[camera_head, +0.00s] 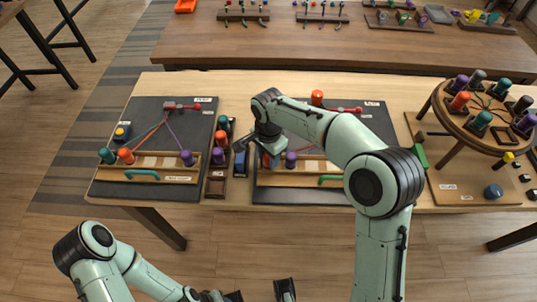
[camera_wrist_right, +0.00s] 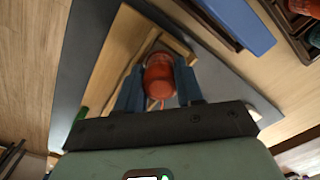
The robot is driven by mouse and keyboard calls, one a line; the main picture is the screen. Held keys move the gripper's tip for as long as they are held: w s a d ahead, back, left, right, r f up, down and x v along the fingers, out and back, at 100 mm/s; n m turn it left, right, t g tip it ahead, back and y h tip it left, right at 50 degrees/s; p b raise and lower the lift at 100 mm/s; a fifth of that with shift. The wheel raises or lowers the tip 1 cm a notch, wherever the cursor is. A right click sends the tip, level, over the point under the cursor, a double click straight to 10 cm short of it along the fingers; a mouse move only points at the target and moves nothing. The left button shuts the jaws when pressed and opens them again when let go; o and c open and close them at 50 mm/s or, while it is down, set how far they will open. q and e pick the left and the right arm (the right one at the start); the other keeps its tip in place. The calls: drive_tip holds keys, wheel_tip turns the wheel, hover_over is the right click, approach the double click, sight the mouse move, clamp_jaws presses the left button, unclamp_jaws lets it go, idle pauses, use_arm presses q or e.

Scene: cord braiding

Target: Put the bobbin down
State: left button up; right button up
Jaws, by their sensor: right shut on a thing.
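My right gripper (camera_head: 268,158) is over the left end of the wooden rail (camera_head: 300,181) on the right-hand dark board. In the right wrist view, the blue fingers of my right gripper (camera_wrist_right: 160,88) are shut on an orange-red bobbin (camera_wrist_right: 160,72), one on each side. The rail (camera_wrist_right: 112,60) and board are behind it; I cannot tell whether the bobbin touches the rail. A purple bobbin (camera_head: 291,160) stands on the rail just right of my right gripper. The left arm is low at the left; its gripper is cut by the bottom edge and unclear.
A narrow dark tray (camera_head: 215,188) with bobbins lies left of my right gripper. The left board (camera_head: 120,115) holds green, orange and purple bobbins with cords. An orange-topped piece (camera_head: 317,98) stands behind my right arm. A round braiding stand (camera_head: 447,112) is at right.

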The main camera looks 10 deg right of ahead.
drive_tip(key=o, duration=1)
drive_tip(key=shift+f, duration=0.1)
drive_tip(key=shift+o, duration=0.2)
wheel_tip(320, 180, up, 13)
drive_tip(key=p, duration=0.2)
drive_tip(key=shift+s+f, duration=0.1)
drive_tip(key=shift+f, duration=0.1)
